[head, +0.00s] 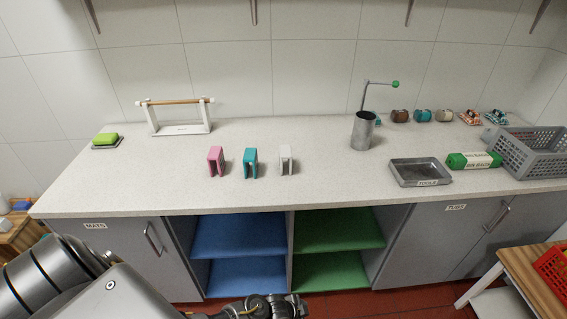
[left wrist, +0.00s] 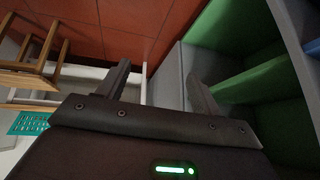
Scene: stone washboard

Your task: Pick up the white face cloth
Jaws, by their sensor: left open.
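The white face cloth (head: 287,159) stands folded over on the pale stone counter, at the right end of a row of three cloths. A pink cloth (head: 216,161) and a teal cloth (head: 250,163) stand to its left, each apart from the others. My left gripper (head: 278,306) is low in front of the cabinet at the bottom edge of the head view, well below the counter top. In the left wrist view its two fingers (left wrist: 158,72) are apart with nothing between them. My right gripper is not in view.
The counter (head: 330,190) is clear in front of the cloths. A metal canister (head: 363,132), a tools tray (head: 420,172), a green roll (head: 473,160) and a grey crate (head: 528,155) stand to the right. A white rack (head: 180,128) and a green sponge (head: 105,139) are left.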

